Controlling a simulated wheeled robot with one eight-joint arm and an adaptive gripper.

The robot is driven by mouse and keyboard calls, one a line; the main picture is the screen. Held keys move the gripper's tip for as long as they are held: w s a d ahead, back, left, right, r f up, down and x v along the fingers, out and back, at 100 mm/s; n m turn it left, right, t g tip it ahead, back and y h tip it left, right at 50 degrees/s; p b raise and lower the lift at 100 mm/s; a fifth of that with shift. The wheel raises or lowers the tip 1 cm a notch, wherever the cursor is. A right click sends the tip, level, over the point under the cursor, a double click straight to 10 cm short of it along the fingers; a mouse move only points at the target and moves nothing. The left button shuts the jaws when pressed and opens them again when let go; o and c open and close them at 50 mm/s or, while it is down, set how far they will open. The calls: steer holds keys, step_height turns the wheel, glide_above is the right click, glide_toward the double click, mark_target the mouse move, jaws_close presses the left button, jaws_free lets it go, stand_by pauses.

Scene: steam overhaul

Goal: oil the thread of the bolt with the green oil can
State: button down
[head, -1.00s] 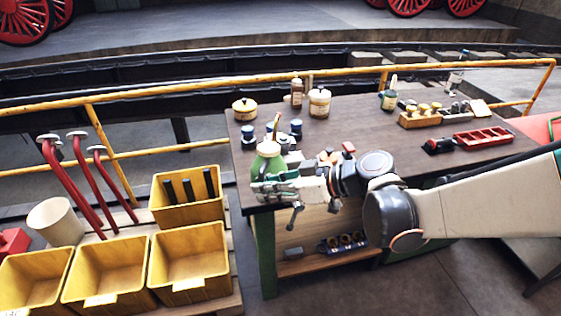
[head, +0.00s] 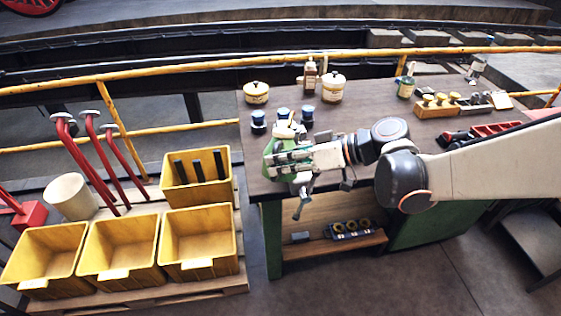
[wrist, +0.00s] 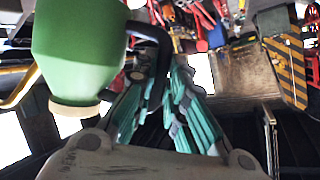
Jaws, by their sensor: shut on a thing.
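The green oil can (head: 269,152) is at the front left corner of the workbench, partly hidden by my gripper (head: 280,160). In the wrist view its green body (wrist: 78,45) fills the upper left, with a cream collar at its lower end and a dark handle (wrist: 152,60) beside it. My gripper's teal fingers (wrist: 165,115) are closed around the handle. A grey metal fixture with a hanging lever (head: 301,204) shows just below my gripper at the bench edge. I cannot make out the bolt or its thread. The can's spout tip is not clear.
Several blue-lidded jars (head: 258,121) stand just behind the can on the workbench (head: 360,118). Cream tins (head: 333,87) and a brown bottle (head: 310,74) stand at the back. A red tray (head: 497,130) is at right. Yellow bins (head: 122,247) are left of the bench.

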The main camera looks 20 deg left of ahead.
mark_target(275, 152)
steer(key=shift+w+r+m, duration=0.1)
steer(key=shift+r+m, duration=0.2)
steer(key=shift+r, duration=0.1)
steer(key=shift+r+g+p, duration=0.35)
steer(key=shift+g, duration=0.05)
steer(key=shift+w+r, duration=0.2)
steer(key=shift+r, duration=0.15)
stand_by(0.6)
steer(key=shift+w+r+m, duration=0.1)
steer(key=shift+r+m, duration=0.2)
steer(key=shift+r, duration=0.05)
stand_by(0.3)
steer(key=shift+w+r+g+p, duration=0.3)
steer(key=shift+r+p, duration=0.15)
steer(key=shift+r, duration=0.1)
steer(key=shift+m, duration=0.3)
steer(key=shift+w+a+r, duration=0.1)
steer(key=shift+w+r, duration=0.1)
steer(key=shift+r, duration=0.3)
stand_by(0.7)
